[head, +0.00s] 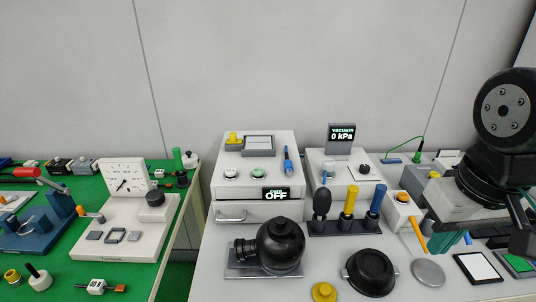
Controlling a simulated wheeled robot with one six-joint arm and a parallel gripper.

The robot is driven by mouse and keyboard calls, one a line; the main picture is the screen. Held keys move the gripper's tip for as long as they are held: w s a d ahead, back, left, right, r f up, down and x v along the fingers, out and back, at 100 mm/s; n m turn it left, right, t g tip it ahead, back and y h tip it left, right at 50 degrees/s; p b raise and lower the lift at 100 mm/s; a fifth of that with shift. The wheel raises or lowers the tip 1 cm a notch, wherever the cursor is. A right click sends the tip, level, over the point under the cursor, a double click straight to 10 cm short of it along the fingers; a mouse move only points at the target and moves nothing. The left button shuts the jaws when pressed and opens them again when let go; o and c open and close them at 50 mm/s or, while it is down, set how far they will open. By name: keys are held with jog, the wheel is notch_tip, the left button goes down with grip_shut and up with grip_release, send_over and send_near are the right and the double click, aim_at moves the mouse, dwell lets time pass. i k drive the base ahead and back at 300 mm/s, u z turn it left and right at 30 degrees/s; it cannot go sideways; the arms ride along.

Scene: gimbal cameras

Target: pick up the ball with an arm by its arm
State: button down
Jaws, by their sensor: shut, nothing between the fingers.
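The ball with an arm (281,244) is a glossy black sphere with a short, thick stub pointing left. It rests on a flat grey plate (236,271) on the white table, in front of the drawer box. My gripper (521,236) shows only in part at the right edge, below my black wrist. It is shut and empty, well to the right of the ball and apart from it. Part of it is cut off by the picture edge.
A black lidded pan (370,272), a yellow knob (324,292) and a grey disc (428,272) lie right of the ball. A rack (345,227) with upright handles stands behind them. The drawer box (254,168) rises behind the ball. A green table (98,272) stands left.

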aim_at(276, 252)
jog(key=u, duration=0.5)
jog(key=k, duration=1.25)
jog(key=u, duration=1.05)
jog(key=i, duration=1.65)
jog(key=z, duration=0.55)
